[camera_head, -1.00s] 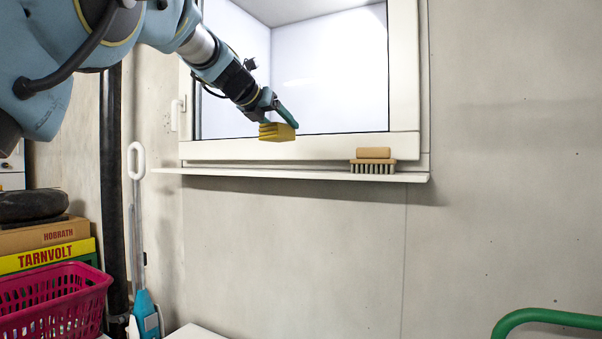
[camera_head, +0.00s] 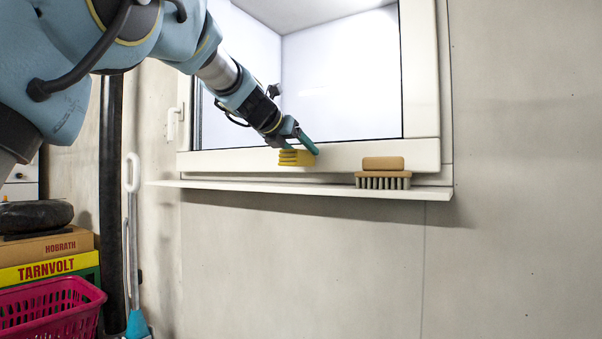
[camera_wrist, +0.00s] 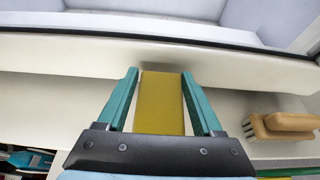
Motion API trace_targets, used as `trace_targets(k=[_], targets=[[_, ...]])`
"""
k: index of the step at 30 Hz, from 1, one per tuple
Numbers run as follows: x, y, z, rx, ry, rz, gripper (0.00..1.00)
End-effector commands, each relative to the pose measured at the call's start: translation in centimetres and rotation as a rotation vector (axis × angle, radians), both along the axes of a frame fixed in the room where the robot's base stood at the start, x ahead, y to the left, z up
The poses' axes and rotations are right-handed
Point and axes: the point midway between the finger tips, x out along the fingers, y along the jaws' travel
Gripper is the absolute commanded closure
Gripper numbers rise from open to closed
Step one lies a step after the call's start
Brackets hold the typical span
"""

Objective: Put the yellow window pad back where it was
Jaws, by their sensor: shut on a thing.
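The yellow window pad (camera_head: 297,158) is a small ribbed block. It is between the teal fingers of my gripper (camera_head: 301,148), in front of the lower window frame and above the white sill (camera_head: 230,187). In the wrist view the pad (camera_wrist: 160,105) fills the space between the two fingers of my gripper (camera_wrist: 160,92), which is shut on it. Its far end is close to the pale window frame (camera_wrist: 60,52); I cannot tell whether they touch.
A wooden brush (camera_head: 383,181) stands bristles down on the right part of the sill; it also shows in the wrist view (camera_wrist: 280,126). The sill's middle and left are clear. A pink basket (camera_head: 50,310) and several boxes (camera_head: 45,270) are at lower left.

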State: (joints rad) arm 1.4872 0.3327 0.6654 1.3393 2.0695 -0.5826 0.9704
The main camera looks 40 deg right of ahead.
Motion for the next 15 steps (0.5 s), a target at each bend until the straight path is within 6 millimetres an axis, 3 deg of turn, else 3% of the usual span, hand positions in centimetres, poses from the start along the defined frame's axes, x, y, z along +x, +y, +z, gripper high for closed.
trace_targets(k=[10,15], targets=[[0.1,0.0,-4.2,0.001,0.001,0.0,0.86],[0.0,0.0,-4.9,-0.001,0.0,0.0,0.86]])
